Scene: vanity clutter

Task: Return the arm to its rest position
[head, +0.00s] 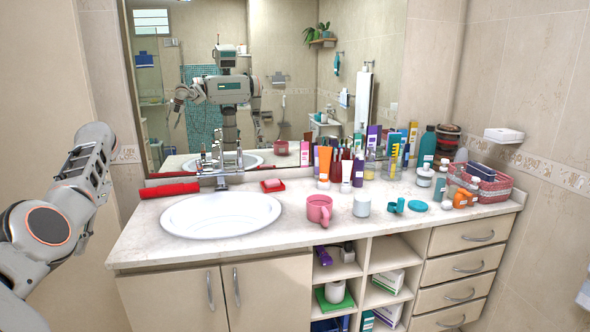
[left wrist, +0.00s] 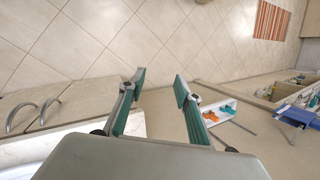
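My left arm (head: 50,215) comes in at the left edge of the head view, bent upward and standing left of the vanity counter. Its gripper fingers do not show clearly there. In the left wrist view my left gripper (left wrist: 158,82) has its two green fingers spread apart. Nothing is between them, and tiled floor lies beyond. My right arm is not directly in the head view. The mirror (head: 300,75) reflects my body with an arm on each side, but the fingers are too small to judge.
The counter (head: 290,218) carries a sink (head: 221,214), a red rolled item (head: 169,190), a pink mug (head: 319,209), a white jar (head: 361,204) and crowded bottles at the right. Cabinet doors (head: 174,300) and drawers (head: 460,267) are below. Space left of the counter is free of objects.

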